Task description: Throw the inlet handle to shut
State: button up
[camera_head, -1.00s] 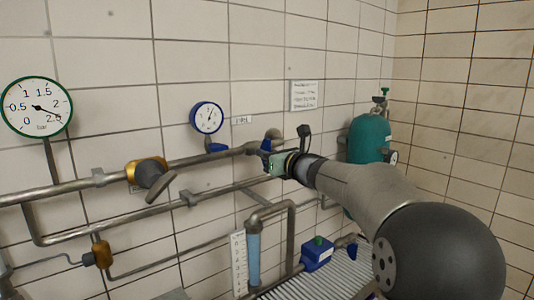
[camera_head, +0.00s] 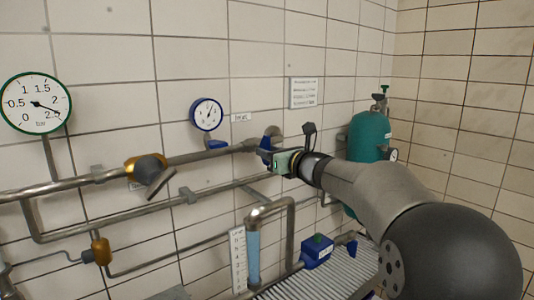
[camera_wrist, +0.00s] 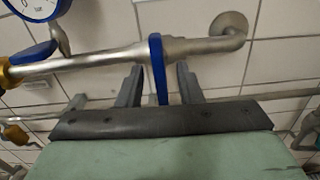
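The blue lever handle (camera_wrist: 157,62) of a valve on the upper steel pipe runs downward across the pipe in the wrist view. In the head view the handle (camera_head: 264,149) is partly covered by my gripper. A small label (camera_head: 240,117), its lettering hard to read, is on the wall just left of it. My gripper (camera_wrist: 160,80) has its two dark fingers apart, one on each side of the handle's lower part, with a visible gap on both sides. It is open. In the head view my gripper (camera_head: 268,157) is at the pipe from the right. The handle's lower end is hidden behind the gripper body.
A brass valve with a grey handle (camera_head: 160,182) is on the same pipe to the left. Two gauges (camera_head: 207,114) (camera_head: 36,103) hang above the pipes. A teal cylinder (camera_head: 369,137) stands behind my arm. A blue box (camera_head: 317,251) sits below. The wall above is mostly clear.

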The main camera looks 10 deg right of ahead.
jog(key=b+v, duration=0.2)
jog(key=v, duration=1.3)
jog(key=shift+s+b, duration=0.4)
jog(key=shift+d, duration=0.15)
jog(key=s+a+f+n+g, duration=0.5)
jog(key=s+a+f+n, duration=0.15)
jog(key=f, duration=0.35)
jog(key=s+a+f+n+g, duration=0.55)
jog(key=f+n, duration=0.25)
jog(key=f, duration=0.2)
jog(key=s+d+f+n+g+h, duration=0.3)
jog(key=s+f+n+g+h, duration=0.2)
jog(key=s+f+n, duration=0.9)
jog(key=s+n+h, duration=0.2)
jog(key=n+h, duration=0.1)
